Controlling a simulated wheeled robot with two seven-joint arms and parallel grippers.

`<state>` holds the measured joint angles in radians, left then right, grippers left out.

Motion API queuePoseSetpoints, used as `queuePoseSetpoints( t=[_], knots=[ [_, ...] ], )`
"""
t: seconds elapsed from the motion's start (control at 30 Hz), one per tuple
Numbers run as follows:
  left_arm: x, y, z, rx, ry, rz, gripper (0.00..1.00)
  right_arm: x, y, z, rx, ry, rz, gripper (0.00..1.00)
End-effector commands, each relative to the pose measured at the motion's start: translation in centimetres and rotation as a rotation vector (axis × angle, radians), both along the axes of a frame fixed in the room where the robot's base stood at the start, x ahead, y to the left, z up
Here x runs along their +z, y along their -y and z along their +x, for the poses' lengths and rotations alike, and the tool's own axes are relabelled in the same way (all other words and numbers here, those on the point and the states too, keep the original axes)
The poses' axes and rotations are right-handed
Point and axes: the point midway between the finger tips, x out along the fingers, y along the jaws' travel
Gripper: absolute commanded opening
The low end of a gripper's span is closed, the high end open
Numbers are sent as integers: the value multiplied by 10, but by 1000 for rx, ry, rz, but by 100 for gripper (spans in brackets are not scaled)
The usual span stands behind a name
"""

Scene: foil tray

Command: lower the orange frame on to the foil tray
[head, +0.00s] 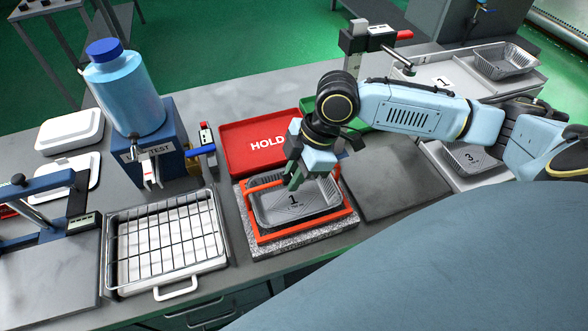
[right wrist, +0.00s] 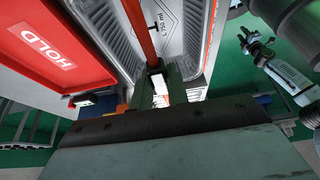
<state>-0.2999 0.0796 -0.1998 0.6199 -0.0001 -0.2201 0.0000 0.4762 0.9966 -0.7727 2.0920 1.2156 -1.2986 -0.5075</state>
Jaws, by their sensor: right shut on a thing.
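The orange frame (head: 300,229) is a thin rectangular ring around the silver foil tray (head: 322,203), which has a "1" printed on its floor. My right gripper (head: 293,181) is shut on the frame's far bar. In the right wrist view, the orange bar (right wrist: 139,30) runs from between the fingers (right wrist: 152,88) across the view of the foil tray (right wrist: 177,40). I cannot tell whether the frame touches the tray's rim or hangs just above it. The tray stands over a speckled stone slab (head: 318,238). My left gripper is not in view.
A red HOLD tray (head: 240,138) lies behind the foil tray. A wire rack tray (head: 165,241) and a blue TEST stand (head: 170,150) with a bottle (head: 125,90) are to the left. A dark flat plate (head: 395,186) lies to the right. More foil trays (head: 505,60) stand at the right.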

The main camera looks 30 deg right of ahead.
Motion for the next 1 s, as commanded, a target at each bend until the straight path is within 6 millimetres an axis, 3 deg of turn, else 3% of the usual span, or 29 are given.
queuePoseSetpoints(
  t=[0.97,1.0],
  knots=[
    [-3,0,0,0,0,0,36,-15,0,0,0,1,1,0],
    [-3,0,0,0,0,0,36,-14,0,0,0,1,1,21]
  ],
)
